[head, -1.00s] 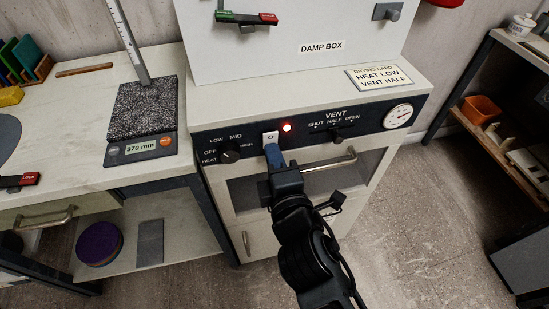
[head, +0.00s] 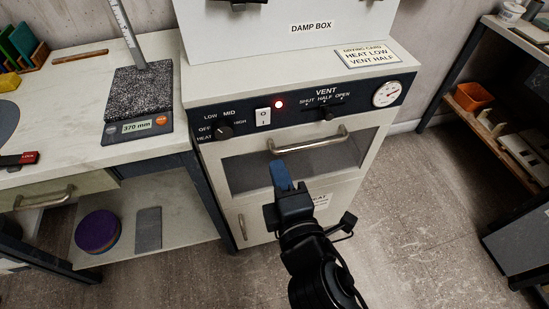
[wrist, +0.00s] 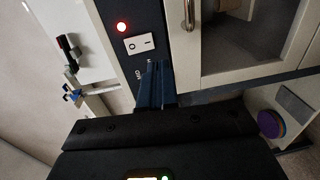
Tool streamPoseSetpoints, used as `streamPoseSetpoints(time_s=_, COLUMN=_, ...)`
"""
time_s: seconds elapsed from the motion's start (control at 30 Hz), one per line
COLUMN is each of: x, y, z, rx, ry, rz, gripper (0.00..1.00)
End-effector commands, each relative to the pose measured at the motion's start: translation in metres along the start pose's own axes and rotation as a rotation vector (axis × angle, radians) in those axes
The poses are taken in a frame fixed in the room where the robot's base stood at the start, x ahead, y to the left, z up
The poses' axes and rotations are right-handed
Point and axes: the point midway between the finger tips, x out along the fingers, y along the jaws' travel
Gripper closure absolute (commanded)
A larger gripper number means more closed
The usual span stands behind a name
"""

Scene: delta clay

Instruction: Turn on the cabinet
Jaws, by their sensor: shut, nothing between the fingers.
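The drying cabinet (head: 230,205) stands in the middle, with a dark control panel along its top front. A white rocker switch (head: 263,118) marked O and I is on the panel, and it also shows in the wrist view (wrist: 139,44). A red lamp (head: 279,104) beside it is lit, also bright in the wrist view (wrist: 122,27). My gripper (head: 280,172) is shut and empty, its blue fingers in front of the glass door, below and apart from the switch. In the wrist view the fingertips (wrist: 158,68) appear near the switch without covering it.
The heat knob (head: 225,132) is left of the switch; the vent slider (head: 327,114) and dial gauge (head: 388,94) are right. The door handle (head: 308,141) sticks out close above my gripper. A bench with a scale (head: 137,127) stands left; open floor lies right.

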Motion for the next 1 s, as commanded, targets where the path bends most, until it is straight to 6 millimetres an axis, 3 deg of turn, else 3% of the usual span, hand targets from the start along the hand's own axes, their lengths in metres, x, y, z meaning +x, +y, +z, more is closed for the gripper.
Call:
streamPoseSetpoints(time_s=0.1, x=-0.020, y=-0.007, z=0.000, rx=0.000, ry=0.000, rz=-0.002, gripper=1.00)
streamPoseSetpoints(time_s=0.3, x=-0.039, y=-0.010, z=0.000, rx=0.000, ry=-0.001, rz=-0.001, gripper=1.00)
streamPoseSetpoints(time_s=1.0, x=-0.044, y=-0.010, z=0.000, rx=0.002, ry=0.000, rz=-0.001, gripper=1.00)
